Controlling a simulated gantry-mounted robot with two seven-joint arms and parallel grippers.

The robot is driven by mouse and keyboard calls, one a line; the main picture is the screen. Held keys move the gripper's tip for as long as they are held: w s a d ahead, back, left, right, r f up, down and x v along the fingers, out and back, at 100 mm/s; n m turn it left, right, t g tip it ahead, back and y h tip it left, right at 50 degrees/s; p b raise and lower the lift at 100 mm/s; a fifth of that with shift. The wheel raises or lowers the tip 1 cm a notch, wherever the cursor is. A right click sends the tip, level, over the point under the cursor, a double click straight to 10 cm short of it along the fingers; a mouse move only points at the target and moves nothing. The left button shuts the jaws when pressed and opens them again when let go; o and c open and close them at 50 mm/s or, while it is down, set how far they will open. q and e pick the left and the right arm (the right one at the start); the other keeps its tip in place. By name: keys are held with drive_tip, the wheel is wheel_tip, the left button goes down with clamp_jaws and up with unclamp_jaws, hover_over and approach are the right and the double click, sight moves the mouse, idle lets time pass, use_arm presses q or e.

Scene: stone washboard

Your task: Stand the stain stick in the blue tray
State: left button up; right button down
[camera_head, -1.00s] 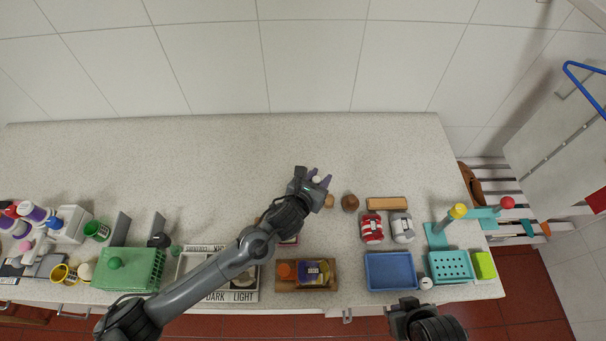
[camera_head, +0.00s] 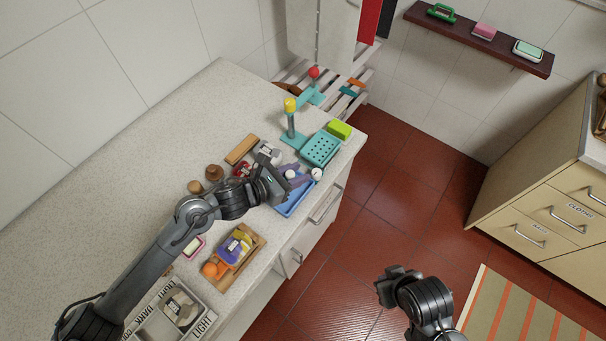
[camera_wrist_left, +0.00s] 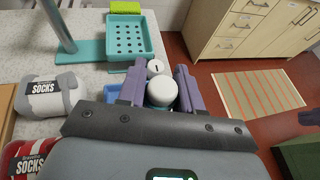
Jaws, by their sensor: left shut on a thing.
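The blue tray (camera_head: 296,204) lies near the counter's front edge, partly hidden by my left gripper (camera_head: 291,172). Parts of it also show below the fingers in the left wrist view (camera_wrist_left: 124,97). The left gripper is shut on a white-topped item, which I take to be the stain stick (camera_wrist_left: 161,92). It sits between the purple fingers, over the tray area. Its lower part is hidden, so I cannot tell whether it touches the tray. My right gripper (camera_head: 388,287) hangs over the red floor, away from the counter; its fingers are not clear.
A white round object (camera_head: 317,174) with a dark mark stands just beyond the held item. A teal perforated tray (camera_head: 321,148), a post with a yellow top (camera_head: 290,105) and a green sponge (camera_head: 339,129) lie beyond. Sock rolls (camera_wrist_left: 45,97) and a wooden tray (camera_head: 255,244) are nearby.

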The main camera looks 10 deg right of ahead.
use_arm(q)
drive_tip(key=shift+w+a+f+b, duration=0.3)
drive_tip(key=shift+w+a+b, duration=0.1)
drive_tip(key=shift+w+b, duration=0.1)
drive_tip(key=shift+w+f, duration=0.3)
wheel_tip(320, 180, down, 2)
drive_tip(key=shift+s+f+b, duration=0.1)
drive_tip(key=shift+f+b, duration=0.1)
drive_tip(key=shift+b, duration=0.5)
drive_tip(key=shift+f+b, duration=0.5)
drive_tip(key=shift+f, duration=0.75)
use_arm(e)
drive_tip(key=shift+s+d+f, duration=0.1)
drive_tip(key=shift+f, duration=0.85)
drive_tip(key=shift+s+d+f, duration=0.1)
drive_tip(key=shift+f, duration=0.85)
use_arm(q)
drive_tip(key=o, duration=1.1)
drive_tip(key=shift+a, duration=0.1)
